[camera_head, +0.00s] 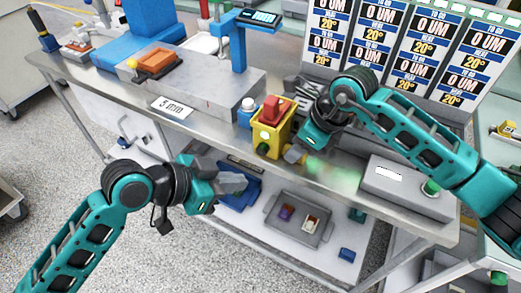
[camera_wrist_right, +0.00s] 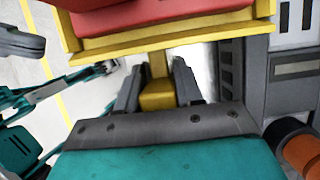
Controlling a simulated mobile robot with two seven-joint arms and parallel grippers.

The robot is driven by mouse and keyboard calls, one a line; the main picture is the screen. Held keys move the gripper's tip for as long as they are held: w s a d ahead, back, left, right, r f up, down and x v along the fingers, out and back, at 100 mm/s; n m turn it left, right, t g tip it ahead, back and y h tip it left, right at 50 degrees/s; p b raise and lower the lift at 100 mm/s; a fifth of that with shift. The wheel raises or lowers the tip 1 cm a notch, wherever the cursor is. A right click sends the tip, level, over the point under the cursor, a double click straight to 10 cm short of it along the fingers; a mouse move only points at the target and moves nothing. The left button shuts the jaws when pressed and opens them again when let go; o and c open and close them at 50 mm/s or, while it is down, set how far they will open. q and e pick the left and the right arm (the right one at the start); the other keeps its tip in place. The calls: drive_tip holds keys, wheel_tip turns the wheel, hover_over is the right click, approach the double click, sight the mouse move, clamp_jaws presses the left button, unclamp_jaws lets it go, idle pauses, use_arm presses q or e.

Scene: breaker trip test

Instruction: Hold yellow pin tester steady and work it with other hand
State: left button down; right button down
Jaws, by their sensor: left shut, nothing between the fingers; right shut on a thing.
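The yellow pin tester (camera_head: 284,134) stands upright near the front edge of the metal bench, with a red rocker (camera_head: 273,108) on top and a dark green round part on its front. My right gripper (camera_head: 298,140) is at its right side. In the right wrist view, the right gripper (camera_wrist_right: 157,85) is shut on a yellow stub of the pin tester (camera_wrist_right: 160,42), below its yellow and red body. My left gripper (camera_head: 238,183) is shut and empty, in front of the bench edge, lower left of the tester and apart from it.
A grey box (camera_head: 408,188) sits at the right. A lower shelf holds a grey tray (camera_head: 327,234). A "5 min" card (camera_head: 172,108) lies on the bench.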

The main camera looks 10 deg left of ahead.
drive_tip(key=c, duration=0.6)
unclamp_jaws()
drive_tip(key=shift+c, duration=0.2)
drive_tip(key=shift+r, duration=0.1)
